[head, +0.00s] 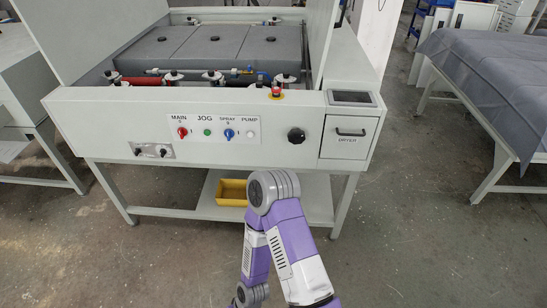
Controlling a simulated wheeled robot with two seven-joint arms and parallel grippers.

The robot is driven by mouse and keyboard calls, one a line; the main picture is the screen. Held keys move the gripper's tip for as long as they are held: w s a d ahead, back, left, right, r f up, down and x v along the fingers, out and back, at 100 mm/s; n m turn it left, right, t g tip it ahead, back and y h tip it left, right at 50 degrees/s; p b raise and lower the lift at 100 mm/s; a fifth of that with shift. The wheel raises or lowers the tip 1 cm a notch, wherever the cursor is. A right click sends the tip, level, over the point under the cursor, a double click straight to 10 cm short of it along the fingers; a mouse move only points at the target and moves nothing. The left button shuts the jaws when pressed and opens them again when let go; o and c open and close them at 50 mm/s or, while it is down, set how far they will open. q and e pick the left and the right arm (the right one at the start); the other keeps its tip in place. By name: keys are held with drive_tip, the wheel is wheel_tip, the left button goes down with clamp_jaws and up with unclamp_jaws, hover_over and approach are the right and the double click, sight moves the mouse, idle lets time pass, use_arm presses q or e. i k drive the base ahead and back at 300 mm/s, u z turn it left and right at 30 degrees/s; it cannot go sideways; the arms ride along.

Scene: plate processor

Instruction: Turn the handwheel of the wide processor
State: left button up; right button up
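The wide processor (90,115) stands ahead of me, a white machine with open covers and grey tanks inside. On its front panel, right of the labelled switches, is a black round knob (296,135) that looks like the handwheel. Nothing touches it. One of my arms, purple and white, is bent with its elbow in front of the machine's lower shelf, below the knob. Neither gripper can be seen, so I cannot tell if they are open or shut.
A red stop button (276,92) sits on the top edge. A yellow tray (232,192) lies on the lower shelf. A cloth-covered table (490,75) stands right, with clear floor between.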

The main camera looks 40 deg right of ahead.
sight(296, 136)
drive_tip(key=u, duration=0.35)
drive_tip(key=i, duration=0.55)
drive_tip(key=z, duration=1.05)
drive_tip(key=i, duration=1.2)
drive_tip(key=z, duration=0.9)
